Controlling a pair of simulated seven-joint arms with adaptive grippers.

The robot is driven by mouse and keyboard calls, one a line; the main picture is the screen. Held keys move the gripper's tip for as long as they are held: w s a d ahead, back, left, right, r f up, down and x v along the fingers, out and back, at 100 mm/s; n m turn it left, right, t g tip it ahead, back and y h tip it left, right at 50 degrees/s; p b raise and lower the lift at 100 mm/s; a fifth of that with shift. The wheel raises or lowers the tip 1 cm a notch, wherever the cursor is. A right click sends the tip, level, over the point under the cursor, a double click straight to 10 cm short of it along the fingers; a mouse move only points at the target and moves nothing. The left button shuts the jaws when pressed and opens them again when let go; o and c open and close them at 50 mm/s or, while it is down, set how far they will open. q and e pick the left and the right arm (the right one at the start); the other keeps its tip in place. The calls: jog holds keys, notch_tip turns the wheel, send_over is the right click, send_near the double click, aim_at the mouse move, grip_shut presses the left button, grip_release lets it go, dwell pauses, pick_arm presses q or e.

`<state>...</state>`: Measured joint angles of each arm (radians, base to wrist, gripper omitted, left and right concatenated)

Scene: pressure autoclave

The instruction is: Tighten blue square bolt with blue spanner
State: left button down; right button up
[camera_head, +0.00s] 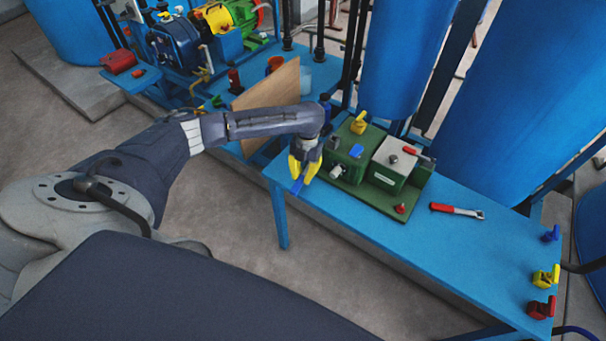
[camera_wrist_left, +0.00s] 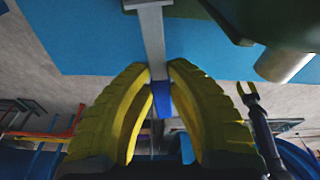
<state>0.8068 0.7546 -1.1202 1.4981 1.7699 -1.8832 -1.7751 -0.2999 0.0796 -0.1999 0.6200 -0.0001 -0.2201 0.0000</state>
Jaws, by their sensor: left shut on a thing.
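My left gripper (camera_head: 304,172), with yellow fingers, is shut on the blue spanner (camera_head: 298,187) beside the left end of the green unit. In the left wrist view the spanner's blue handle (camera_wrist_left: 161,100) sits between the fingers, and its grey shaft (camera_wrist_left: 153,42) runs up out of the frame. Its far end is hidden. A small blue piece (camera_head: 356,151) on the green unit may be the blue square bolt; its shape is too small to tell. The spanner is apart from it. My right gripper (camera_wrist_left: 248,94) shows small in the left wrist view, fingers apart and empty.
The green unit (camera_head: 352,190) stands on the blue bench (camera_head: 385,226). A red-handled spanner (camera_head: 456,211) lies to its right. Several coloured valves, including a yellow one (camera_head: 545,277), stand at the bench's right end. A brown board (camera_head: 270,96) stands behind my left arm.

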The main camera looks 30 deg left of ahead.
aim_at(306, 172)
pick_arm(q)
jog(key=shift+f, duration=0.65)
jog(key=c, duration=1.3)
grip_release()
jog(key=shift+o, duration=0.2)
notch_tip(306, 172, up, 12)
jog(key=w, duration=0.2)
jog(key=shift+a+f, duration=0.1)
